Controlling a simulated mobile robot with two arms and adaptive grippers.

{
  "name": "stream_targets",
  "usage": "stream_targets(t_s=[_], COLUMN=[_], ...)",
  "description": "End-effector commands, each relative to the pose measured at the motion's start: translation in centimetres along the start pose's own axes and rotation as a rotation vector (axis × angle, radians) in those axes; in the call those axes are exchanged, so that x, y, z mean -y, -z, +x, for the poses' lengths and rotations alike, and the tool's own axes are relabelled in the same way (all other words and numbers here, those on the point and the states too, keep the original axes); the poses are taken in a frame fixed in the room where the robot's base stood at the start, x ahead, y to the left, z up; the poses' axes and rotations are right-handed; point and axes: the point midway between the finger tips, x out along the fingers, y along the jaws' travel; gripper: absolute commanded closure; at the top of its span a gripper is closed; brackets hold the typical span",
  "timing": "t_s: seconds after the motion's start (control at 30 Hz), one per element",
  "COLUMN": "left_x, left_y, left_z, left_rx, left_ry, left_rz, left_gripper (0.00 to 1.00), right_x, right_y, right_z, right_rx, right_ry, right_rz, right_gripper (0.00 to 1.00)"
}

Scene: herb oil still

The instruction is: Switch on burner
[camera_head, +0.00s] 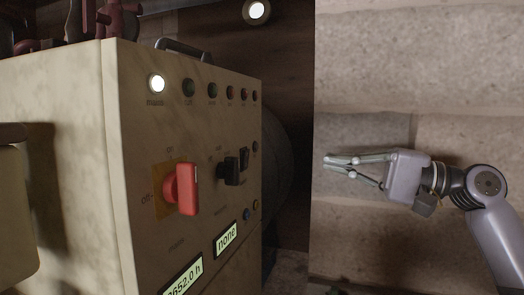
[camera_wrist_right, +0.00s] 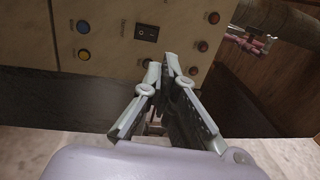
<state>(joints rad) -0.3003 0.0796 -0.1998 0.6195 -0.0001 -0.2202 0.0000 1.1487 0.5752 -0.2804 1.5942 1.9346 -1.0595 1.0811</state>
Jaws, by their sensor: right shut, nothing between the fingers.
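A beige control panel (camera_head: 140,130) fills the left half of the head view. It carries a red rotary knob (camera_head: 182,188) on an orange plate with its "off" label at the left. Further right are black switches (camera_head: 230,170). Their labels are too small to read, so I cannot tell which is the burner's. My right gripper (camera_head: 326,166) is right of the panel, apart from it, with its fingers shut and empty, pointing left. In the right wrist view its fingertips (camera_wrist_right: 163,66) appear below a black rocker switch (camera_wrist_right: 146,33) on the panel. My left gripper is not in view.
A white lamp (camera_head: 157,83) glows on the panel, beside a row of dark round lamps. Displays below read "none" (camera_head: 226,238) and hours. A pale stone wall (camera_head: 420,60) stands behind my right arm.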

Motion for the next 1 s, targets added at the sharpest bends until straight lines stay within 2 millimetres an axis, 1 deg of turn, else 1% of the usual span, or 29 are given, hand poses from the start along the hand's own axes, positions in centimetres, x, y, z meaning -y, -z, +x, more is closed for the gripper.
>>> stream_targets(t_s=[0.2, 0.27, 0.33, 0.47, 0.7, 0.8, 0.9, 1.0], left_x=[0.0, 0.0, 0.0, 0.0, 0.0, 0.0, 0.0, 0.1], left_y=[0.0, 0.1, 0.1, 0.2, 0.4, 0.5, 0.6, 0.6], left_z=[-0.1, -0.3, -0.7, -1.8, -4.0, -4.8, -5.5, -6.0], left_rx=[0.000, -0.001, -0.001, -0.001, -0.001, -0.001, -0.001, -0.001], left_ry=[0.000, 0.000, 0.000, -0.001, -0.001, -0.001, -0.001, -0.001], left_rz=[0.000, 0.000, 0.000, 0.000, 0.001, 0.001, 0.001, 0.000], left_gripper=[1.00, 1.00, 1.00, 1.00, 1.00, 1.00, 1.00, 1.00], right_x=[0.0, 0.1, 0.1, 0.3, 0.4, 0.3, 0.2, 0.1], right_y=[0.0, 0.0, 0.0, -0.1, -0.1, -0.1, 0.0, 0.0], right_z=[0.2, 0.6, 1.4, 3.7, 9.0, 10.9, 12.3, 13.3], right_rx=[0.000, 0.000, 0.001, 0.003, 0.003, 0.002, 0.001, 0.000], right_ry=[-0.001, -0.002, -0.003, -0.003, -0.003, -0.003, -0.003, -0.003], right_rz=[-0.001, -0.002, -0.002, -0.001, -0.002, -0.002, -0.001, -0.002], right_gripper=[1.00, 1.00, 1.00, 1.00, 1.00, 1.00, 1.00, 1.00])
